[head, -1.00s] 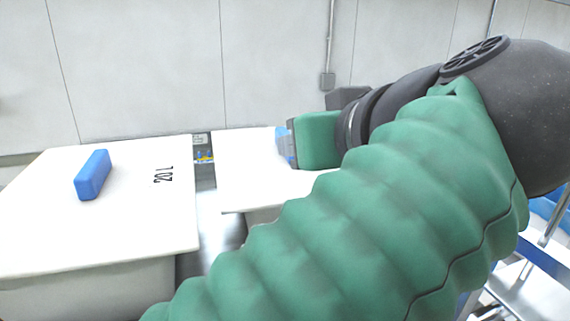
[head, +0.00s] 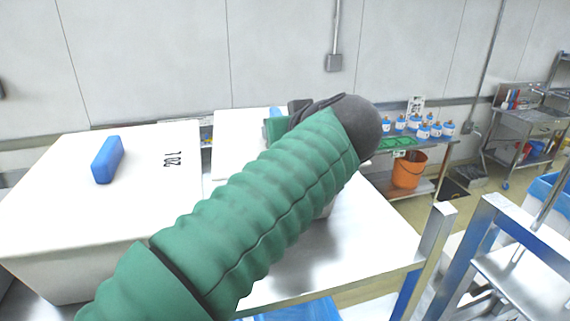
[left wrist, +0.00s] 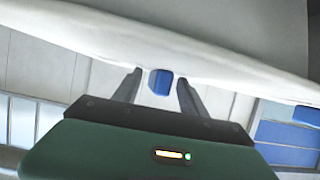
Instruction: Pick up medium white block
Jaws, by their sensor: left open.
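The medium white block (head: 232,146) is a white lidded box standing on the metal table, partly hidden behind my left arm. A blue handle (head: 276,112) shows on its lid. In the left wrist view the white lid (left wrist: 215,62) fills the upper part, with its blue handle (left wrist: 161,82). My left gripper (left wrist: 158,79) is open, with one dark finger on each side of that handle; I cannot tell whether they touch it. In the head view only the green gripper body (head: 275,132) shows beside the block. My right gripper is out of view.
A larger white box (head: 70,220) marked "20 L" with a blue handle (head: 107,159) stands on the left. The metal table (head: 350,245) is clear at front right. An orange bucket (head: 408,171), several bottles on a bench and a blue-and-steel frame (head: 470,250) are farther right.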

